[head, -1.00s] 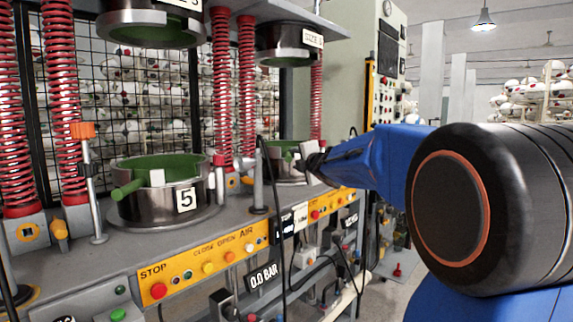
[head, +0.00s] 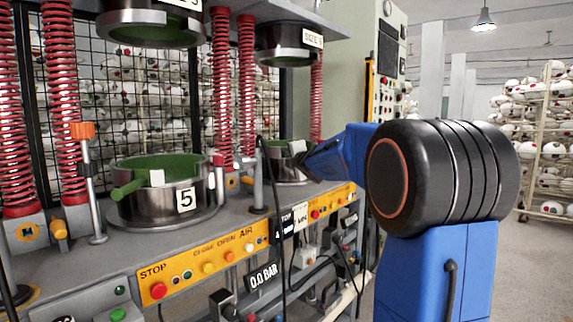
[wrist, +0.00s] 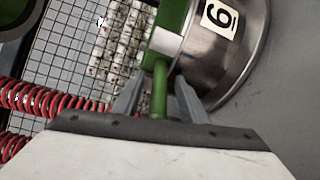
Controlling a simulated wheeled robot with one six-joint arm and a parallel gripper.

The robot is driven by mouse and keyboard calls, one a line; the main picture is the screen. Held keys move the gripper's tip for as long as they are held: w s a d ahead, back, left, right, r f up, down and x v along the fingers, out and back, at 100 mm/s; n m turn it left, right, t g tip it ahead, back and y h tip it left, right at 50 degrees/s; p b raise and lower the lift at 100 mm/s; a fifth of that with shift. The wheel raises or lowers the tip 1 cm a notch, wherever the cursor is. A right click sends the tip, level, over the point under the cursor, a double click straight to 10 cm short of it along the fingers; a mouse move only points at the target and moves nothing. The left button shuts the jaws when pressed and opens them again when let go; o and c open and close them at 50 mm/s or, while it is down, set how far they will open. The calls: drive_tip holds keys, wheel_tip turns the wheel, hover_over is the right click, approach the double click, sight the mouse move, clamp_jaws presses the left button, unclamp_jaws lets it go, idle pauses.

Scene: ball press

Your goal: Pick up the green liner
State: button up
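A green liner (wrist: 172,22) with a rod-like green handle (wrist: 158,88) and a white block sits in a steel mould (wrist: 215,55) in the wrist view. The mould's plate appears to read 6. My gripper (wrist: 160,80) is open, its two grey fingers on either side of the handle, with gaps visible on both sides. In the head view my gripper (head: 308,164) is at the far mould (head: 288,172), partly hiding it. A second green liner (head: 180,163) lies in the near mould (head: 165,203) marked 5, its handle pointing left.
Upper mould halves (head: 152,28) hang above both lower moulds. Red springs (head: 222,90) and posts stand around them. A yellow button panel (head: 205,263) and black cables run along the press front. A ball rack (head: 548,150) stands at the far right.

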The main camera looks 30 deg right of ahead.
clamp_jaws()
idle(1.4)
